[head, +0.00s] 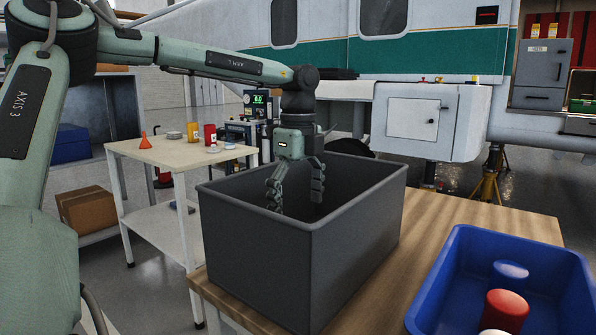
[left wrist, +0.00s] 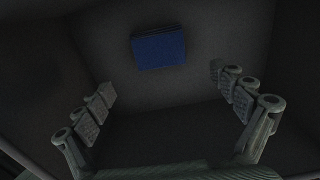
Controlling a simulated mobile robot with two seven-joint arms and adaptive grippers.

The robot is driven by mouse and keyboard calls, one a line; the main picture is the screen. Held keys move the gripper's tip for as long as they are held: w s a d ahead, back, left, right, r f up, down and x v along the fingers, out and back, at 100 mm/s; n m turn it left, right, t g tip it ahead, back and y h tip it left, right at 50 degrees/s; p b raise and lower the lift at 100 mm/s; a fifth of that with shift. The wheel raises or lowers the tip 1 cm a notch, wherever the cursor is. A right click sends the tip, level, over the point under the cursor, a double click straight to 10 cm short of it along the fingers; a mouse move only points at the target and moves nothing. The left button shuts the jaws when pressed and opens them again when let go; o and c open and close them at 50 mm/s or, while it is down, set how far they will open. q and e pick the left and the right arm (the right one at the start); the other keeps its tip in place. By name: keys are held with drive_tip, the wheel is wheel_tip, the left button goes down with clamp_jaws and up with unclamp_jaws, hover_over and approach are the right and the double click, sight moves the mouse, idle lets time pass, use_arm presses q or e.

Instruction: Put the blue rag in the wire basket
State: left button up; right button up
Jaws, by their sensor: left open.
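The blue rag (left wrist: 158,47) shows in the left wrist view as a folded blue rectangle on the floor of a deep dark grey bin. The bin (head: 300,270) stands on a wooden table in the head view, and its near wall hides the rag there. My left gripper (head: 296,200) points down into the bin. In the left wrist view its fingers (left wrist: 162,83) are spread wide and empty, with the rag apart from them, beyond the fingertips. I see no wire basket in either view. My right gripper is not in view.
The bin's tall walls surround my left gripper. A blue tray (head: 455,250) with a red-topped item (head: 505,311) is at the right of the wooden table (head: 440,215). A cart (head: 150,153) with small items stands behind left. A helicopter (head: 340,55) fills the back.

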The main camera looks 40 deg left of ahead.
use_arm(q)
wheel_tip(320, 180, up, 7)
drive_tip(key=shift+f, duration=0.2)
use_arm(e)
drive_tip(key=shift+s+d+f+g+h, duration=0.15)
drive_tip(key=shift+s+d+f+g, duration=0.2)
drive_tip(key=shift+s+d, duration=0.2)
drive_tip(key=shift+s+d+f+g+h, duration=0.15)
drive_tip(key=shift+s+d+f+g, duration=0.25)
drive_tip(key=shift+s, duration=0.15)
